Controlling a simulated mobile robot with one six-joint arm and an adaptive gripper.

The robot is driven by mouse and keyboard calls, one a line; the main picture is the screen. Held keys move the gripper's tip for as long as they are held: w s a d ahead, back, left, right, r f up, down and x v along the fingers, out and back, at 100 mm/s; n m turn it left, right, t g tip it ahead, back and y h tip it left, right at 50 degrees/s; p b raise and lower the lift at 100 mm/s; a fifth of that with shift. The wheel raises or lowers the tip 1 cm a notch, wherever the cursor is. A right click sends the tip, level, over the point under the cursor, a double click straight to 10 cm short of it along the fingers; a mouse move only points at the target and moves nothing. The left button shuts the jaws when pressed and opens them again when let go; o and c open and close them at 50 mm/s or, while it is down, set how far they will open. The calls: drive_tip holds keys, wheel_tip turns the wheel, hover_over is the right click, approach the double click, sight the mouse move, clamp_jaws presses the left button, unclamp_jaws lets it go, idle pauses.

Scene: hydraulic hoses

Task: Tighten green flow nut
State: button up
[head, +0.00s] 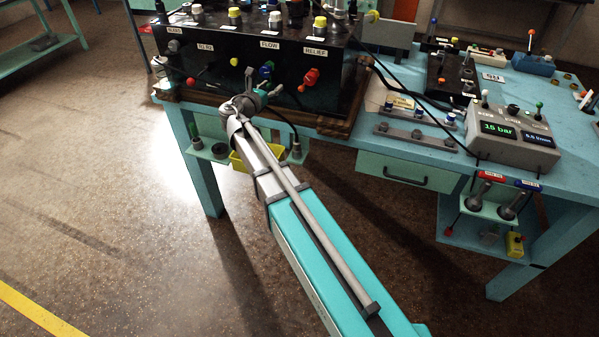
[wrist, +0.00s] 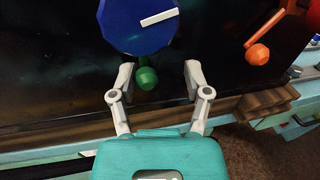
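The green flow nut (wrist: 147,77) is a small green round piece just below a large blue knob (wrist: 138,25) with a white mark, on a black panel. In the wrist view my gripper (wrist: 158,70) is open, with one finger on each side of the nut. The nut lies left of the middle of the gap, and I see no finger touching it. In the head view my gripper (head: 260,94) is at the panel front, below the FLOW label (head: 270,45) and the blue knob (head: 266,71). It largely hides the nut there.
A wooden ledge (head: 333,124) runs below the panel. A yellow bin (head: 241,160) hangs underneath. A readout box (head: 512,135) showing 15 bar stands right.

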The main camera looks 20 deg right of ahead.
drive_tip(key=shift+s+n, duration=0.3)
drive_tip(key=v, duration=1.3)
drive_tip(key=s+d+f+m+g+y+p, duration=0.1)
drive_tip(key=s+d+f+m+g+y, duration=0.3)
drive_tip(key=s+f+m, duration=0.3)
drive_tip(key=s+d+f+m+g+y+p, duration=0.2)
drive_tip(key=s+d+f+m+g+y, duration=0.2)
drive_tip(key=m, duration=1)
drive_tip(key=shift+s+d+f+g, duration=1.3)
drive_tip(key=shift+s+d+f, duration=0.2)
drive_tip(key=shift+s+d, duration=0.35)
drive_tip(key=shift+a, duration=0.1)
